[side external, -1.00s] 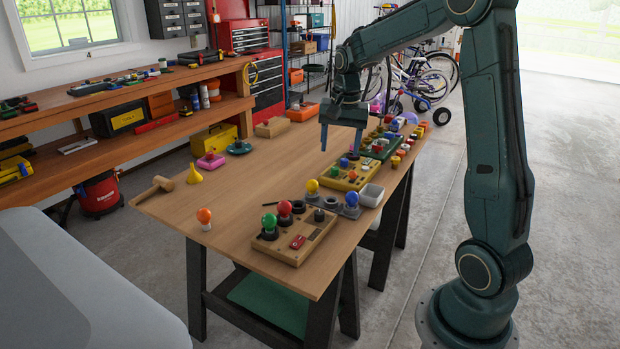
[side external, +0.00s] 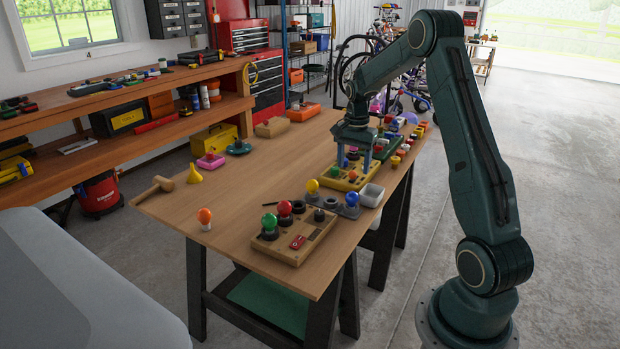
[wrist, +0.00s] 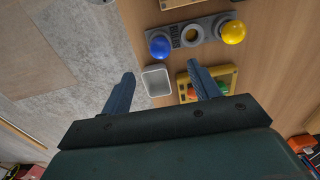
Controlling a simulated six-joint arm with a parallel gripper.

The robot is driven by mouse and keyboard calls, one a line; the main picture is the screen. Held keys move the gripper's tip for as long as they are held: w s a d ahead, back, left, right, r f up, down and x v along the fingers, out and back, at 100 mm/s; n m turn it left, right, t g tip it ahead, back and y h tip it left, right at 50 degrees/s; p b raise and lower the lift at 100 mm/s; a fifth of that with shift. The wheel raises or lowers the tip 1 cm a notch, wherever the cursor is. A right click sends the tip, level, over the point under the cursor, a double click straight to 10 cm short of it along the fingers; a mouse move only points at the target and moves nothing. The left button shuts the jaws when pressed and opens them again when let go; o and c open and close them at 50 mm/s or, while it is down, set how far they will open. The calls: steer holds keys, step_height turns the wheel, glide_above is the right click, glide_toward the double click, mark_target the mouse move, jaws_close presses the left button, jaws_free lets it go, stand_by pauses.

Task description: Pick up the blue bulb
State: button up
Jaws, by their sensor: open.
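The blue bulb (side external: 351,199) stands upright at one end of a grey socket strip (side external: 332,204) on the wooden table. It also shows in the wrist view (wrist: 160,47), beyond my fingertips. A yellow bulb (side external: 312,185) stands at the strip's other end, with an open round socket between the two bulbs. My gripper (side external: 353,165) is open with its fingers pointing down, over the yellow shape tray and behind the blue bulb in the side view. In the wrist view my two fingers (wrist: 162,73) are spread wide with nothing gripped.
A white bin (side external: 371,196) stands right beside the blue bulb. The yellow tray (side external: 351,180) with small pieces lies below my gripper. A wooden base (side external: 287,248) with green and red bulbs is in front. The table's left-middle is mostly clear; an orange bulb (side external: 205,217) stands there.

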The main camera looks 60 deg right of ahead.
mark_target(352, 192)
step_height(352, 192, down, 7)
steer(key=shift+f, duration=0.25)
steer(key=shift+d+f, duration=0.15)
steer(key=shift+f, duration=1.15)
steer(key=shift+d+f, duration=0.1)
steer(key=shift+f, duration=1.2)
steer(key=c, duration=1)
